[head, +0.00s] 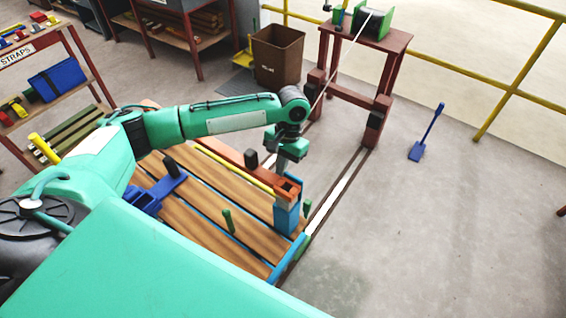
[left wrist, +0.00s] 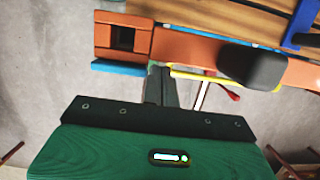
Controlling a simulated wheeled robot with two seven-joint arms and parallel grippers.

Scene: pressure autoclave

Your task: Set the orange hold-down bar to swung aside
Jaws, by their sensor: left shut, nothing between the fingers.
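The orange hold-down bar (head: 228,153) lies lengthwise above the wooden planks, its near end at a blue post (head: 287,214). A black knob (head: 251,157) stands up from it. In the left wrist view the bar (left wrist: 190,48) crosses the top, with a square hole in its left end and the black knob (left wrist: 252,66) on its right part. My left gripper (head: 283,164) is shut and empty, beside the bar near its holed end. Its dark fingers (left wrist: 159,84) show just below the bar's edge; I cannot tell whether they touch. My right gripper is not in view.
A yellow strip (head: 230,165) runs along the bar. A red stand with a winch (head: 372,25) and cable is behind. Open floor lies right, with a blue shovel (head: 417,151).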

